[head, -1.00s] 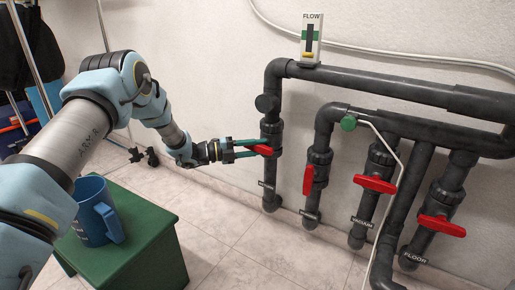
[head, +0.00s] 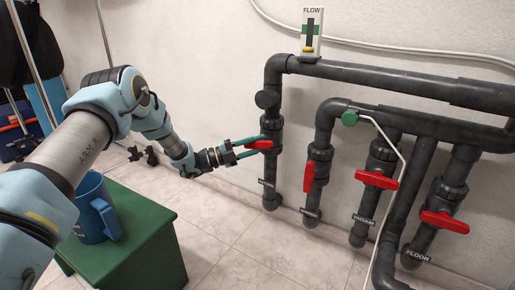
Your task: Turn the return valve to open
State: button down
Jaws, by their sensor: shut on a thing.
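Four black pipes carry valves with red handles. My gripper (head: 252,147) reaches in from the left with green fingers. It is shut on the red handle (head: 264,145) of the leftmost valve, and the fingers hide part of that handle. The handle lies roughly across its upright pipe (head: 272,170). The tag (head: 267,184) on that pipe is too small to read, so I cannot tell if it is the return valve. The second valve's handle (head: 309,177) points along its pipe. The handles marked vacuum (head: 377,180) and floor (head: 444,222) lie crosswise.
A flow gauge (head: 312,32) with a yellow marker low on it stands on the top pipe (head: 390,82). A green stool (head: 145,225) with a blue mug (head: 95,210) stands at the lower left. Tiled floor between is clear.

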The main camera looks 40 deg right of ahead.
jog(key=n+h, duration=0.1)
jog(key=n, duration=0.1)
jog(key=n+h+b, duration=0.1)
jog(key=n+h, duration=0.1)
jog(key=shift+f+b, duration=0.3)
jog(key=n+t+h+b, duration=0.1)
jog(key=n+t+h, duration=0.2)
jog(key=n, duration=0.2)
jog(key=shift+s, duration=0.1)
jog(key=n+t+h, duration=0.1)
jog(key=n+t, duration=0.2)
jog(key=n+t+h, duration=0.1)
jog(key=n+t, duration=0.1)
jog(key=n, duration=0.2)
jog(key=shift+t+h, duration=0.3)
jog(key=shift+t, duration=0.1)
jog(key=shift+s+n+t, duration=0.1)
jog(key=shift+n+t, duration=3.4)
jog(key=shift+n, duration=0.3)
jog(key=shift+n+t, duration=0.6)
jog(key=shift+t, duration=0.1)
jog(key=c, duration=0.6)
grip_release()
jog(key=shift+r, duration=0.1)
jog(key=shift+o, duration=0.2)
jog(key=p+v, duration=0.2)
jog(key=v, duration=0.8)
jog(key=shift+a, duration=0.35)
